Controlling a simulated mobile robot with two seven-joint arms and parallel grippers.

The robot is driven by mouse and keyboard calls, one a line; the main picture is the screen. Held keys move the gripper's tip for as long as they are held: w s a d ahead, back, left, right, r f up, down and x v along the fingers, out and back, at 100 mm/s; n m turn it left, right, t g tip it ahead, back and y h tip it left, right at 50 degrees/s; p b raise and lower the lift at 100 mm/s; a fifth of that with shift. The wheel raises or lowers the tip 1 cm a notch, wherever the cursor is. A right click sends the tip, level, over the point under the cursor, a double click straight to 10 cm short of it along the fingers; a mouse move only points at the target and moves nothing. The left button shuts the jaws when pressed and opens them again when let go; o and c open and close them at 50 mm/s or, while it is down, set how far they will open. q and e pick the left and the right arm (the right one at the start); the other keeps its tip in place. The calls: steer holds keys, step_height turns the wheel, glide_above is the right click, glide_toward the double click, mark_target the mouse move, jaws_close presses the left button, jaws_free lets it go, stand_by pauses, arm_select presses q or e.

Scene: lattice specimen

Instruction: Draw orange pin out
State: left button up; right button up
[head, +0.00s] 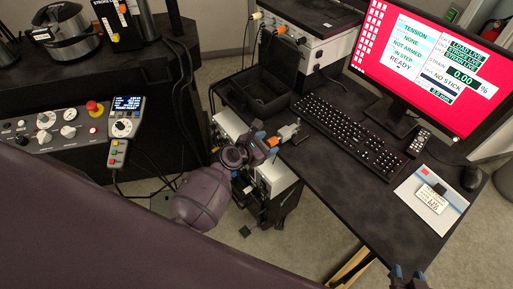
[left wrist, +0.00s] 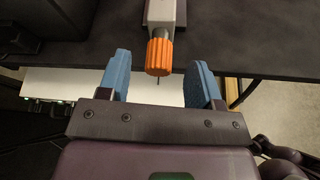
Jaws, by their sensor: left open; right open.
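The orange pin (head: 273,141) shows as a small orange knob at the table's left edge in the head view. In the left wrist view its ribbed orange head (left wrist: 159,57) sticks out of a light grey holder (left wrist: 161,13), with a thin dark tip below it. My left gripper (head: 265,142) is open at the pin. In the left wrist view its two blue fingers (left wrist: 160,78) stand on either side of the knob, with a gap on both sides. My right gripper (head: 408,276) is open and empty at the bottom edge, far from the pin.
The dark table (head: 335,160) carries a keyboard (head: 343,128), a monitor (head: 425,65), a handset (head: 418,142), a mouse (head: 471,177) and a sheet with a label. A black open tray (head: 258,92) lies behind the pin. A control panel (head: 55,130) stands at left.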

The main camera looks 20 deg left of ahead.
arm_select(q)
steer(key=shift+x, duration=1.35)
steer(key=c, duration=1)
